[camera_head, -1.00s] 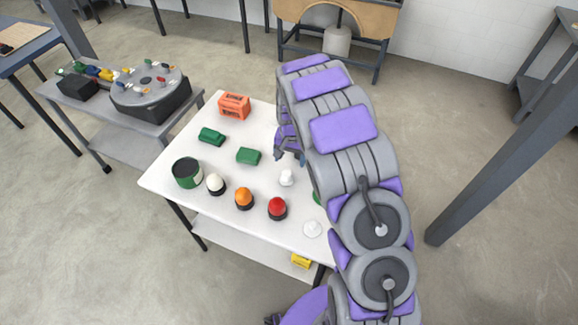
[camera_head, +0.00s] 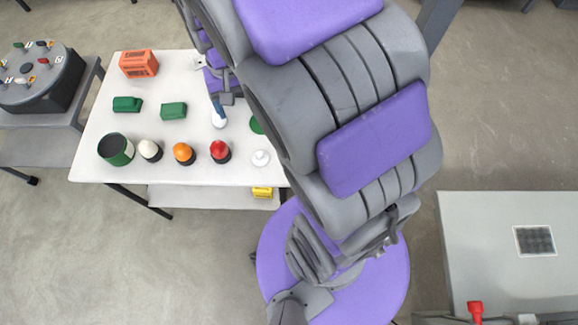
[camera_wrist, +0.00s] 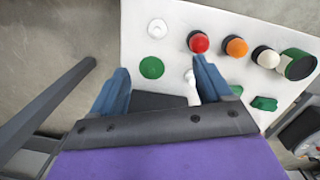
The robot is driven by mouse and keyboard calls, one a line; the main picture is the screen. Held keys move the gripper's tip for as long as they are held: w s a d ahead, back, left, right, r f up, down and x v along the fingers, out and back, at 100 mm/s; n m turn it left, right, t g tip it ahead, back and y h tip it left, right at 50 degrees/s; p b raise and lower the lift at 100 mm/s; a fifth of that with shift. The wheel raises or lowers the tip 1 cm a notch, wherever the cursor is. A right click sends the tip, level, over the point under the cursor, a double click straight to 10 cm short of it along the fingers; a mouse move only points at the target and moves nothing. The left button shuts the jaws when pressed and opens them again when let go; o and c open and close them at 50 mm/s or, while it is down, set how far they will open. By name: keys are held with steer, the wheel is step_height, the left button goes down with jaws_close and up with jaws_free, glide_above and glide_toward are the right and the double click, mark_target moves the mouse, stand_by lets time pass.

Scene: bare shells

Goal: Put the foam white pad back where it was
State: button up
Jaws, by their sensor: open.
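Two small white pieces are on the white table (camera_head: 92,150), and I cannot tell which is the foam pad. One is a round, disc-like white piece (camera_head: 260,158) at the table's near right; it also shows in the wrist view (camera_wrist: 157,28). The other is a narrower white piece (camera_head: 219,121), just below my gripper (camera_head: 222,100) in the head view. In the wrist view my gripper (camera_wrist: 161,66) is open, its blue fingers apart. The narrower white piece (camera_wrist: 192,90) shows beside the right finger there, with no visible grip on it.
A red dome (camera_head: 220,151), an orange dome (camera_head: 183,153), a cream dome (camera_head: 149,150) and a green can (camera_head: 115,149) line the near edge. Green blocks (camera_head: 173,110), a green disc (camera_wrist: 152,67) and an orange crate (camera_head: 138,64) share the table. A grey table (camera_head: 480,260) stands lower right.

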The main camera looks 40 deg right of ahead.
steer(key=s+r+n, duration=0.1)
steer(key=s+r, duration=0.1)
steer(key=s, duration=0.9)
steer(key=s+a+r+n+g, duration=0.1)
steer(key=s+r+n, duration=0.1)
steer(key=s, duration=0.8)
steer(key=shift+s+a, duration=0.3)
steer(key=shift+s, duration=0.1)
steer(key=shift+a, duration=0.1)
